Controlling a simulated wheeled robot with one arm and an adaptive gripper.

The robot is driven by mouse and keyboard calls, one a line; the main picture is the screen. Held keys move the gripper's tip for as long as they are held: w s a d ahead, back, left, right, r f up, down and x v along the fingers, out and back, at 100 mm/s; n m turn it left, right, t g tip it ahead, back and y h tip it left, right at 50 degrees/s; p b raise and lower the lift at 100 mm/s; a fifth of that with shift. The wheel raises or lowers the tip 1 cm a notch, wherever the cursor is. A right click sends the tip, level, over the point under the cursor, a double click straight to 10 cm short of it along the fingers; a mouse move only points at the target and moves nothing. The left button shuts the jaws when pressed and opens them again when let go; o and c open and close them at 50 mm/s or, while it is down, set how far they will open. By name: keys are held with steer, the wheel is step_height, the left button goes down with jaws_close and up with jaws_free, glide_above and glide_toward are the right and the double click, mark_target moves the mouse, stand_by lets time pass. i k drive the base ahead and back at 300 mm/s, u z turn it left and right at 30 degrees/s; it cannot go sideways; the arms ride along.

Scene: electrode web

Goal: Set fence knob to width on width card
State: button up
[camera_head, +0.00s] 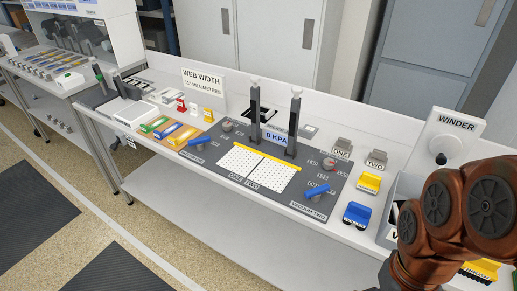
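The width card (203,81) stands upright at the back of the bench and reads "WEB WIDTH", with a line below that looks like "111 MILLIMETRES". A round knob (329,163) sits on the dark panel (290,207) right of the black posts, with small labels around it too small to read. Another round grey knob (227,126) sits left of the posts. I cannot tell for sure which is the fence knob or how either is set. My arm's brown links fill the lower right, but my gripper is not in view.
A white perforated plate (258,167) with a yellow edge lies on the panel between blue handles (199,141) (317,191). Two tall black posts (255,110) (294,122) rise behind it. The winder (444,137) stands at right, near yellow (369,182) and blue (357,213) blocks.

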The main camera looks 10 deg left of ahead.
mark_target(328, 164)
steer(key=k, duration=0.25)
steer(key=u, duration=0.45)
steer(key=i, duration=0.8)
steer(key=u, duration=0.4)
